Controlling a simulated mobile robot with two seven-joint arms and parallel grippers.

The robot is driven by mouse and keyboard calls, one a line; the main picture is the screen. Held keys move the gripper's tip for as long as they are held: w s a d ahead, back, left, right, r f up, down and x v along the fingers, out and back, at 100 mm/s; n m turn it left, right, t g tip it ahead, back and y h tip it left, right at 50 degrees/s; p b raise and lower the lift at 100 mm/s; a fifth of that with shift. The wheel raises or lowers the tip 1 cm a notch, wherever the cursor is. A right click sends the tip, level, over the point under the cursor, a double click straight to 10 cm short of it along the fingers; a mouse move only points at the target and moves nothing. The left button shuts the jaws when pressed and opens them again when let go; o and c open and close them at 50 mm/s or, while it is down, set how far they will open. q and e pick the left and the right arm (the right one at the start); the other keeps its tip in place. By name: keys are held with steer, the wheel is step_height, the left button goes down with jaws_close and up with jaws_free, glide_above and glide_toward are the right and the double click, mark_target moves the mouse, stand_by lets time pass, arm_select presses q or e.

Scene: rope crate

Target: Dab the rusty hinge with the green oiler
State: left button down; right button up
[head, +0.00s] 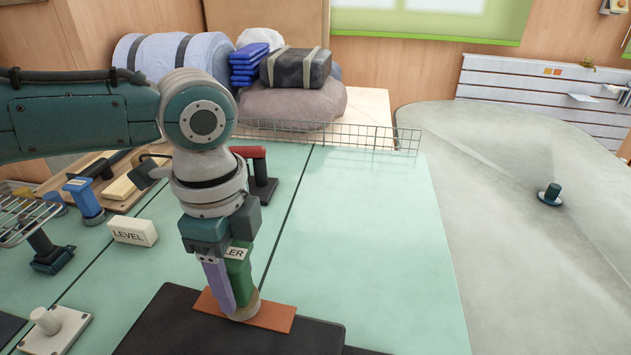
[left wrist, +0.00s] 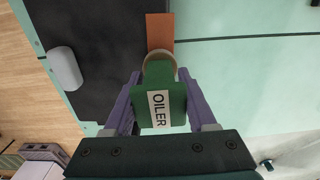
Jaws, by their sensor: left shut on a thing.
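The green oiler (head: 242,272) is held tip-down in my left gripper (head: 229,285), with one purple finger in front of it in the head view. In the left wrist view the oiler (left wrist: 160,76), labelled OILER, sits between both purple fingers of the gripper (left wrist: 158,103). Its round tan end is over the rust-brown plate (head: 275,316), apparently the rusty hinge, which also shows in the left wrist view (left wrist: 159,28). The end appears to meet the plate, but I cannot tell for sure whether they touch. My right gripper is not in view.
The plate lies on a dark board (head: 165,325) on the green worktop. A white LEVEL block (head: 134,231), a red-handled tool (head: 262,176) and a blue tool (head: 85,201) stand to the left and behind. A wire fence (head: 350,137) edges the back. The worktop's right side is clear.

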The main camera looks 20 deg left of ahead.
mark_target(229, 252)
arm_select(q)
steer(key=shift+f+b, duration=0.45)
steer(key=shift+f, duration=0.2)
stand_by(0.4)
steer(key=shift+r, duration=0.1)
stand_by(0.4)
step_height(229, 252, up, 7)
steer(key=p, duration=0.8)
stand_by(0.7)
